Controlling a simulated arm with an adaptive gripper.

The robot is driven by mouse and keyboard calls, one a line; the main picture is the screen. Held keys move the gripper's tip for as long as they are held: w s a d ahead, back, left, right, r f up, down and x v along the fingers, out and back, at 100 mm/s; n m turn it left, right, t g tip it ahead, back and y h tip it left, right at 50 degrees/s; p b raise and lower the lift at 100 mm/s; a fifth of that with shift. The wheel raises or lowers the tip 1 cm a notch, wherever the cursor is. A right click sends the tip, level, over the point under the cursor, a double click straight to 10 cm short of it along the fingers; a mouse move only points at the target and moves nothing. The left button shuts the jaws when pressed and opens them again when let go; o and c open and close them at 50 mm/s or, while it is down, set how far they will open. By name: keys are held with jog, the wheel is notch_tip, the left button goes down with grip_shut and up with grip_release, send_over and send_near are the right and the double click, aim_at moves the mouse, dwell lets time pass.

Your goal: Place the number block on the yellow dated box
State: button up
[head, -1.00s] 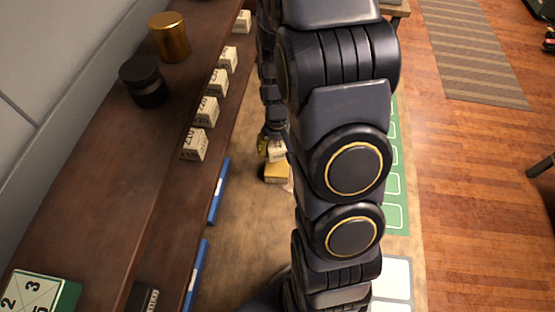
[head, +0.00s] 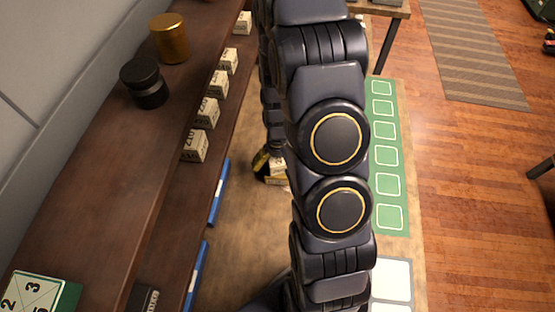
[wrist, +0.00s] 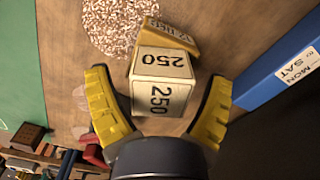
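The number block (wrist: 162,96), cream with "250" on two faces, stands between my gripper's yellow fingers in the wrist view. My gripper (wrist: 159,80) is open, with a finger on each side and gaps showing beside the block. The yellow dated box (wrist: 172,36) shows just beyond the block, partly hidden by it. I cannot tell whether the block rests on the box or in front of it. In the head view my gripper (head: 264,162) is low at the brown surface, and my arm hides most of the block and box.
Several similar number blocks (head: 207,112) line the shelf at left, with a black jar (head: 147,84) and a gold jar (head: 169,38). Blue boxes (head: 219,192) stand along the shelf's lower edge. In the wrist view, a speckled round patch (wrist: 122,25) and a blue weekday box (wrist: 275,72) flank the space.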

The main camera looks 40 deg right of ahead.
jog(key=shift+r, duration=0.1)
notch_tip(320, 180, up, 12)
jog(key=shift+f, duration=0.1)
jog(key=s+a+r+n+g, duration=0.1)
jog(key=s+a+r+n, duration=0.3)
jog(key=s+a+r, duration=0.9)
jog(key=shift+s+a+r+n+g, duration=0.3)
jog(key=shift+s+r, duration=0.15)
jog(key=shift+s, duration=1.5)
